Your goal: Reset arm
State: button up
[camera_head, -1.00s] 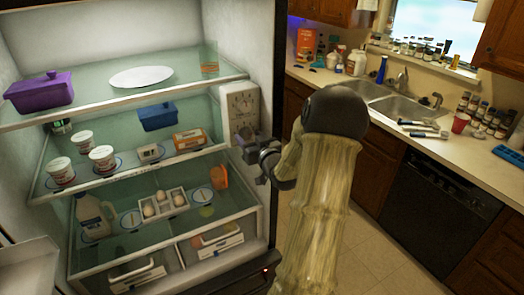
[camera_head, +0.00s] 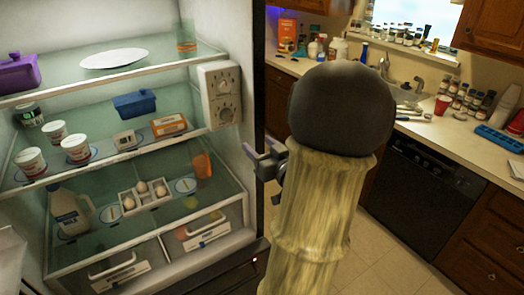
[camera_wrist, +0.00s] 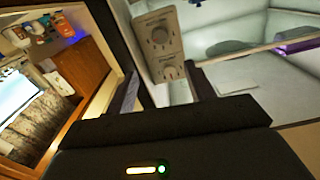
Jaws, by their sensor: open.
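My gripper (camera_head: 263,154) is in front of the right edge of the open fridge, below the control box (camera_head: 220,95). Its fingers are apart, with nothing visible between them. My arm rises through the middle of the head view and hides part of the counter and sink. In the wrist view the gripper (camera_wrist: 163,90) has a finger on each side, and the control box with two dials (camera_wrist: 160,42) shows beyond them.
The fridge shelves hold a white plate (camera_head: 115,58), a blue container (camera_head: 135,104), several white tubs, a milk jug (camera_head: 70,212) and an egg tray (camera_head: 143,197). The counter at right carries a red cup (camera_head: 442,105) and several bottles. Floor shows before the black dishwasher (camera_head: 425,195).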

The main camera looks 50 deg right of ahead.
jog(key=shift+a+f, duration=0.1)
dwell(0.6)
jog(key=w+a+f+n+g+y, duration=0.1)
jog(key=w+a+f+g, duration=0.25)
jog(key=a+f, duration=0.2)
jog(key=w+a+f+g+y, duration=0.1)
jog(key=w+a+f+g, duration=0.25)
jog(key=a, duration=0.35)
jog(key=s+a+f+n+g+y, duration=0.1)
jog(key=s+a+g, duration=0.3)
jog(key=a, duration=0.4)
jog(key=s+a+f+n+g+y, duration=0.1)
jog(key=s+a+f+g, duration=0.2)
jog(key=s+a, duration=0.3)
jog(key=a+f, duration=0.1)
jog(key=a, duration=0.2)
jog(key=shift+f+g, duration=0.25)
jog(key=shift+g, duration=0.15)
